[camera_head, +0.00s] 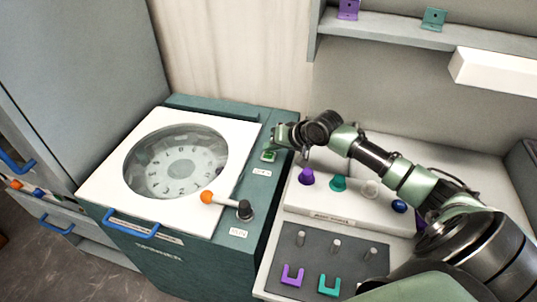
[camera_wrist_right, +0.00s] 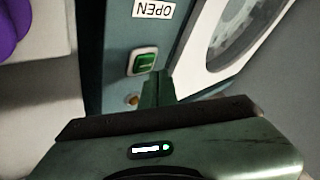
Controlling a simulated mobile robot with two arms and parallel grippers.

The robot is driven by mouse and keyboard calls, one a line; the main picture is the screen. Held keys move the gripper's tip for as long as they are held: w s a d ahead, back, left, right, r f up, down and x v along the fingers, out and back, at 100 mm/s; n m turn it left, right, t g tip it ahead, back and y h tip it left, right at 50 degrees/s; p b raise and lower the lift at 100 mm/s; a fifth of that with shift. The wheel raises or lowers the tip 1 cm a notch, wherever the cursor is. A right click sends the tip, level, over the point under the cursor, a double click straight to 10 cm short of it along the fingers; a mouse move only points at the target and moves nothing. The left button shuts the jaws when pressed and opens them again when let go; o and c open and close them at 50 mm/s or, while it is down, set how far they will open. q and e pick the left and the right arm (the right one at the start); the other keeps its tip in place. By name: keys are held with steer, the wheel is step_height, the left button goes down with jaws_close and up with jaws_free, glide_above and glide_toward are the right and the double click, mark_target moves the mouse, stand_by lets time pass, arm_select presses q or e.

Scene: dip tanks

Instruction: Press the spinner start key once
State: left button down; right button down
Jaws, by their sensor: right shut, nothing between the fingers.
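The spinner (camera_head: 265,225) is a teal cabinet with a white lid (camera_head: 110,185) and a round clear window. A green key in a pale frame (camera_head: 268,156) sits on its top at the right of the lid. My right gripper (camera_head: 275,141) is shut and empty at the key's far side. Its fingertips (camera_wrist_right: 158,80) show just beside the key, apart from its green face in the picture; their height above the panel is unclear. My left gripper is not in view.
A lever with an orange ball (camera_head: 207,197) and black pivot (camera_head: 245,210) stands at the lid's front right. A blue handle (camera_head: 132,228) is on the lid's front. Right of the spinner, a white block (camera_head: 330,209) holds coloured knobs; a grey pegged mat (camera_head: 312,262) lies before it.

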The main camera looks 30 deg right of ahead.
steer(key=shift+f, duration=0.15)
steer(key=shift+f, duration=0.25)
